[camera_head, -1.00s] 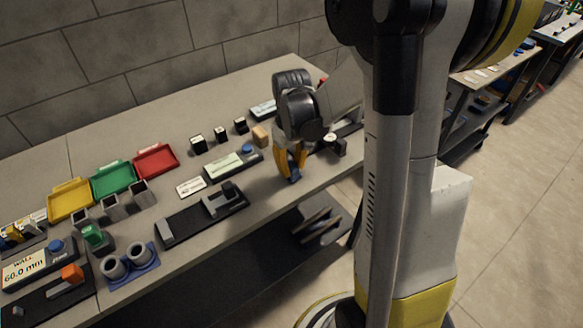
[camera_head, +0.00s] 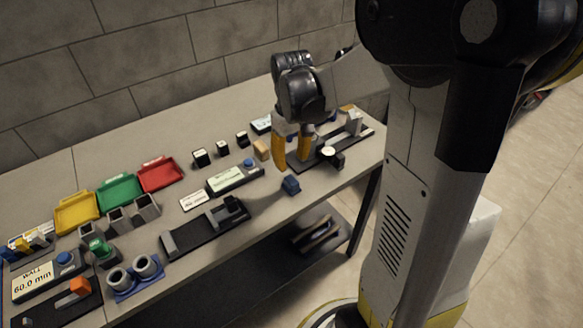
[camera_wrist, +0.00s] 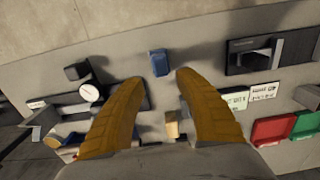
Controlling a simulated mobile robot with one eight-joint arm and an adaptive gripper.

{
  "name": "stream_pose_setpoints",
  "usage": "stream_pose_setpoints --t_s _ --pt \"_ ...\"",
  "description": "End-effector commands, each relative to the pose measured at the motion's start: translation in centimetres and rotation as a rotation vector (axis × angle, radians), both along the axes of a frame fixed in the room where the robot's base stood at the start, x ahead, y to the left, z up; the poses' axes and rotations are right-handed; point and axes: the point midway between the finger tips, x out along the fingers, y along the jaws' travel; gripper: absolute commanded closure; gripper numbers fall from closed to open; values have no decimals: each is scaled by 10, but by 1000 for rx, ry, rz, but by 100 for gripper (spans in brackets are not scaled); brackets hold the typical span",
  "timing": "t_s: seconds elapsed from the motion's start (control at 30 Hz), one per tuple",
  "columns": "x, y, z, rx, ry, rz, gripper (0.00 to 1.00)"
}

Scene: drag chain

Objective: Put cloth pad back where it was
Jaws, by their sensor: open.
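A small dark blue block-like piece, which looks like the cloth pad (camera_head: 291,185), lies on the bench near its front edge. It also shows in the wrist view as a blue piece (camera_wrist: 158,62), just beyond the gap between my fingertips. My gripper (camera_head: 290,163) has two yellow-orange fingers, spread apart with nothing between them. It is above the bench, behind the blue piece and apart from it. The open fingers fill the lower middle of the wrist view (camera_wrist: 158,80).
A dark fixture with a round white dial (camera_head: 328,152) is right of my gripper. A tan block (camera_head: 261,150) and a green-screen device (camera_head: 226,178) are to the left. A black slide fixture (camera_head: 205,228) lies front left. Bare bench surrounds the blue piece.

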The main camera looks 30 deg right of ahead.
Motion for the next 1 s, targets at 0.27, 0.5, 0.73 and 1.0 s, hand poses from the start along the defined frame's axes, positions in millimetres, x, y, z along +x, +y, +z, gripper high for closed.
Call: stream_pose_setpoints --t_s 0.27,0.5,0.73,1.0 --pt "-2 3 35 -3 -10 1 60" --pt "-31 49 74 -37 -176 -4 60" --pt "-76 103 101 -33 -427 -18 60" --pt "-105 132 104 5 -601 -30 60"
